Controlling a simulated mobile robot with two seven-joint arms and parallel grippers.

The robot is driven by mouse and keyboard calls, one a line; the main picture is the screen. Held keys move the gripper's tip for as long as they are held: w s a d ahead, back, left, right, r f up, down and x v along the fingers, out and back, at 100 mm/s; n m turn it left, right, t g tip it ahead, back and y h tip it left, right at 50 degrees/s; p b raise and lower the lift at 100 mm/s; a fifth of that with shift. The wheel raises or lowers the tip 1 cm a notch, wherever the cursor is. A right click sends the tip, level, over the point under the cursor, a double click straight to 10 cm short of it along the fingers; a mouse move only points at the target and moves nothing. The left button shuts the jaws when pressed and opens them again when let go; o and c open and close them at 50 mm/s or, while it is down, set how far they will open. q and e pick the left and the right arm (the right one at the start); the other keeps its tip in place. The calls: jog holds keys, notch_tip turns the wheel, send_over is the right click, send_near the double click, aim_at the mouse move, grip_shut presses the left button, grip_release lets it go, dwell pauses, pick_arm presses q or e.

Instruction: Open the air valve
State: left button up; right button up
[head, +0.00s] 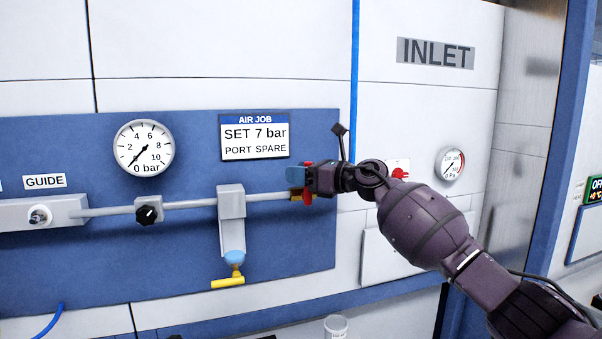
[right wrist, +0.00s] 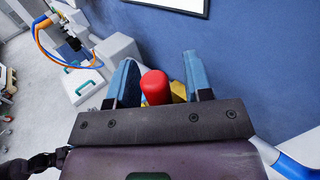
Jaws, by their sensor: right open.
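The air valve shows at the right end of the grey pipe on the blue panel, with a brass body (head: 296,194) and a red lever (head: 307,196). My right gripper (head: 297,175) is at the valve and hides part of it. In the right wrist view the red lever (right wrist: 155,87) stands between the two blue fingers of my open right gripper (right wrist: 160,78), with a visible gap on the right side. The yellow-brass body (right wrist: 178,91) shows behind it. Whether the left finger touches the lever I cannot tell. My left gripper is not in view.
A gauge (head: 144,147) reads about 0 bar, and a sign (head: 255,137) says SET 7 bar, PORT SPARE. Along the pipe sit a black knob (head: 149,211) and a grey filter block (head: 231,203) with a yellow handle (head: 228,282) below.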

jog(key=shift+c, duration=0.6)
grip_shut()
